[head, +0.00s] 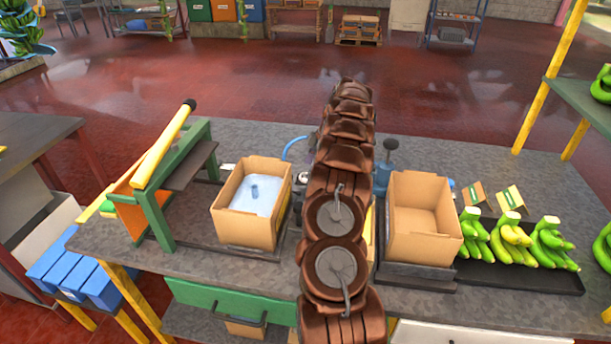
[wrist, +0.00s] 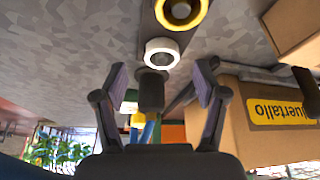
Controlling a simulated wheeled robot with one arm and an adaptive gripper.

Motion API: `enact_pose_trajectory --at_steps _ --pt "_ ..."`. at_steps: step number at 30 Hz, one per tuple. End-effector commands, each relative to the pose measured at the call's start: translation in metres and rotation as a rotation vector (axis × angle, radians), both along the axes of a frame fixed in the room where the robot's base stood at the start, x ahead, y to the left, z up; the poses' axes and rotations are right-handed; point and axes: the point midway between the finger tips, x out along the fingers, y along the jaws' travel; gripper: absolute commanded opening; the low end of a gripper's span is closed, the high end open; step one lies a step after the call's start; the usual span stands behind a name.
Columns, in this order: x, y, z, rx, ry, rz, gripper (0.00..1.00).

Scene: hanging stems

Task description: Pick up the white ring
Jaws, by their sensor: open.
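The white ring (wrist: 162,43) lies on a dark strip on the grey worktop in the wrist view, beyond my fingertips and near the middle line between them. My gripper (wrist: 161,80) is open, with one finger on each side and no ring between them. A dark cylinder (wrist: 151,92) shows between the fingers, just below the ring in the picture; I cannot tell whether it touches the ring. In the head view my own arm covers the middle of the table, and neither the ring nor my gripper can be made out.
A yellow ring (wrist: 182,26) lies close beside the white one. A cardboard box (wrist: 256,125) stands to the right in the wrist view. In the head view, one carton (head: 243,230) and an empty carton (head: 421,247) flank my arm, with green bananas (head: 510,240) farther right.

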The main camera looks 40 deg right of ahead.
Motion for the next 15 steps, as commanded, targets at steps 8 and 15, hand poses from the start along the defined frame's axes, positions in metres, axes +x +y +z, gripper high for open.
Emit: enact_pose_trajectory --at_steps 8,15 --pt "0.006 0.010 -0.024 0.001 0.001 0.000 0.71" --pt "0.007 0.010 -0.026 -0.001 -0.001 0.000 0.69"
